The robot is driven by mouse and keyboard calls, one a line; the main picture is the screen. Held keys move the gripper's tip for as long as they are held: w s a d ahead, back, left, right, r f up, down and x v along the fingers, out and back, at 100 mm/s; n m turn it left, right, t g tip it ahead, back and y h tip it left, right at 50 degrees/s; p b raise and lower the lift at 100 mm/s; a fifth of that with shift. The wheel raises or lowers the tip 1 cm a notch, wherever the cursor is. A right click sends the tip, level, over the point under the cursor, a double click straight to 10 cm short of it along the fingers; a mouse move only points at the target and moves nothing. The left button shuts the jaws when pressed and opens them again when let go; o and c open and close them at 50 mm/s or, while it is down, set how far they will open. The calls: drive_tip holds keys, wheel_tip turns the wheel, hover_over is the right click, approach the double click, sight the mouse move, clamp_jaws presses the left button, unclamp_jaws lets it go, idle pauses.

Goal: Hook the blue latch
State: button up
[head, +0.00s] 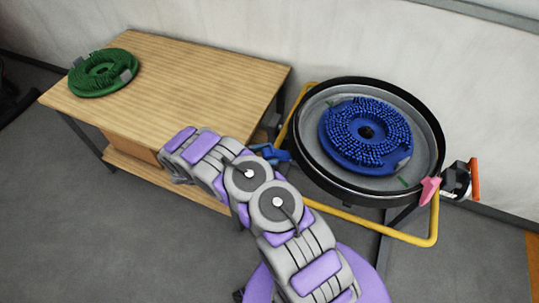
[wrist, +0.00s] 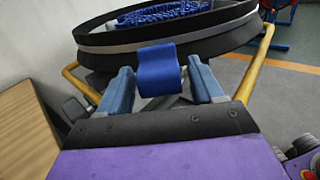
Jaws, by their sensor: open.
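The blue latch (wrist: 158,72) is a wide curved tab below the black rim of the round tank, in the middle of the wrist view. My gripper (wrist: 160,80) is open, with one blue-grey finger on each side of the latch. Gaps show between the latch and both fingers, so it is not gripped.
The round tank (head: 322,180) holds a blue brush (head: 335,145) and sits within a yellow tube frame (head: 434,220). A pink part (head: 429,190) sits at its right rim. A wooden table (head: 190,85) with a green brush (head: 103,72) stands left. Grey floor is open in front.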

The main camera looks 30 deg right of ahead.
drive_tip(key=shift+s+d, duration=0.15)
drive_tip(key=shift+d, duration=0.35)
clamp_jaws()
idle(0.3)
